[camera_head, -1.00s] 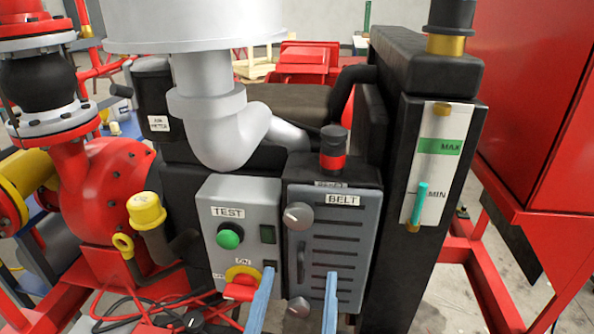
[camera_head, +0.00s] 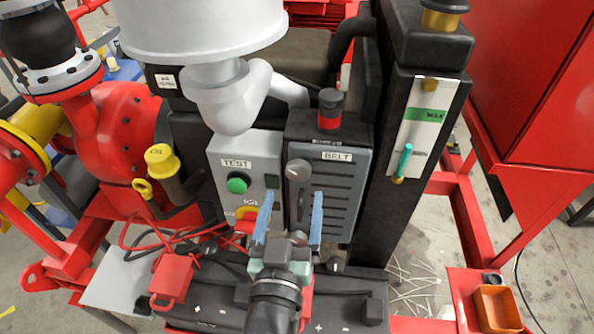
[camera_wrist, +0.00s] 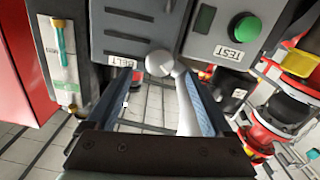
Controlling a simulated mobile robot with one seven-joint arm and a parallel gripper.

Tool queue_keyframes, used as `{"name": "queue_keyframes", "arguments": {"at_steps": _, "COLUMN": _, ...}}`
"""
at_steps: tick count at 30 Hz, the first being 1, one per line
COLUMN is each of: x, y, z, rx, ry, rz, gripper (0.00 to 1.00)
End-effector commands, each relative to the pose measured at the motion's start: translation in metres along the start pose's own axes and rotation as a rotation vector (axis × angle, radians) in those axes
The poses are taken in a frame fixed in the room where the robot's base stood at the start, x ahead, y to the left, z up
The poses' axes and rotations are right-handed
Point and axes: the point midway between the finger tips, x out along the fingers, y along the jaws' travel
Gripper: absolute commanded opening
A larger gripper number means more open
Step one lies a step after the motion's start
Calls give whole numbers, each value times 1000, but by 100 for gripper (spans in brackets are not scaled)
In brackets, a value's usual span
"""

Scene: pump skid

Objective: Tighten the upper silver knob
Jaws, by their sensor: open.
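The upper silver knob (camera_head: 298,170) is round and sits at the top left of the grey louvred BELT cover (camera_head: 335,195). In the wrist view the knob (camera_wrist: 159,63) shows upside down, beside the BELT label, near the gap between my fingers. My gripper (camera_head: 292,198) has blue fingers, open and empty, with their tips just below the knob in the head view. The wrist view also shows the open fingers (camera_wrist: 158,82) on either side of the knob's line. Contact cannot be told. The lower end of the cover is partly hidden by my gripper.
Left of the cover is a grey TEST box with a green button (camera_head: 237,185) and a red-yellow switch (camera_head: 245,218). A silver pipe (camera_head: 232,100) hangs above. A black column with a level gauge (camera_head: 415,125) stands right.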

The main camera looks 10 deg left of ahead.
Motion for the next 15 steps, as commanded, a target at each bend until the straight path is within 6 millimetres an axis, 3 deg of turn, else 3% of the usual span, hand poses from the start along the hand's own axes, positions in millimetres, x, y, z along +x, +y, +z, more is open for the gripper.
{"name": "queue_keyframes", "arguments": {"at_steps": 6, "x": 37, "y": 1, "z": -3, "rx": -1, "ry": 1, "rz": 1, "gripper": 86}}
{"name": "queue_keyframes", "arguments": {"at_steps": 15, "x": 56, "y": 0, "z": -1, "rx": 0, "ry": 1, "rz": 1, "gripper": 86}}
